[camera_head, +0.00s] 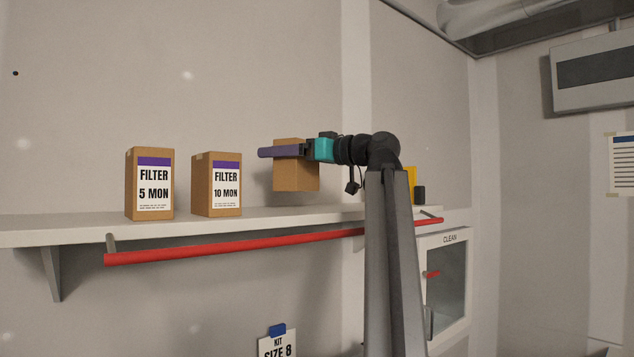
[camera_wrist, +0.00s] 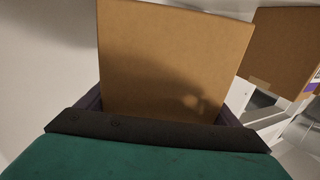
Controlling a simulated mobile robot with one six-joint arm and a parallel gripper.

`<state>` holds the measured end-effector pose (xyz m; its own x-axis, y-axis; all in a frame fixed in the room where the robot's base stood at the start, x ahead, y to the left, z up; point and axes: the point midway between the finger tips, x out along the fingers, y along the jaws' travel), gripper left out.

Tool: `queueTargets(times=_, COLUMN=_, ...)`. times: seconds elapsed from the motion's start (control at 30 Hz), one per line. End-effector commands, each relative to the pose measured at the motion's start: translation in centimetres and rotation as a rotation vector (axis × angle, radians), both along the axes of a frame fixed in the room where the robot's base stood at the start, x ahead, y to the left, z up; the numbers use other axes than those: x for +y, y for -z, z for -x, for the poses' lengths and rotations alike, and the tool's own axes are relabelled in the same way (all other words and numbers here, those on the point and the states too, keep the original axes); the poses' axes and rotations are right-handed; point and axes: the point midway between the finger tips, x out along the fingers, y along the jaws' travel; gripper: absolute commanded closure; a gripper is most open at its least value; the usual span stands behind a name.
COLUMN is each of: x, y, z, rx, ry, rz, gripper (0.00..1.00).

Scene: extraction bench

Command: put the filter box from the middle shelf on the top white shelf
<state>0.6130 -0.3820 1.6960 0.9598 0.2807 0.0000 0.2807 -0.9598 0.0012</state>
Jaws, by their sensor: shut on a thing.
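My gripper (camera_head: 283,152) is shut on a plain brown cardboard filter box (camera_head: 296,178). In the head view the box is held just above the white top shelf (camera_head: 300,214), upright or nearly so; a small gap seems to show beneath it. In the wrist view the held box (camera_wrist: 170,60) fills the middle between the jaws, and no label shows on the face in view. Two more filter boxes stand upright on the shelf to the left: "FILTER 10 MON" (camera_head: 201,185) nearer and "FILTER 5 MON" (camera_head: 134,185) farther left.
A red rail (camera_head: 230,246) runs along the shelf's front edge. My arm hides part of the shelf's right end, where a yellow item (camera_head: 411,178) and a dark item (camera_head: 420,194) stand. A cabinet marked "CLEAN" (camera_head: 449,240) hangs below right. Another box (camera_wrist: 285,50) shows in the wrist view.

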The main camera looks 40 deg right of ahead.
Motion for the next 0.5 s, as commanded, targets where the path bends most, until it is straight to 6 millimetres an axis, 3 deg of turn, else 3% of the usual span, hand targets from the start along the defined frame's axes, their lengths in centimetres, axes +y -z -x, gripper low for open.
queueTargets(times=0.3, x=-5.8, y=0.0, z=1.1, rx=-0.001, ry=0.003, rz=-0.001, gripper=0.42)
queueTargets(times=0.5, x=-8.5, y=0.4, z=1.6, rx=-0.001, ry=0.002, rz=0.000, gripper=0.42)
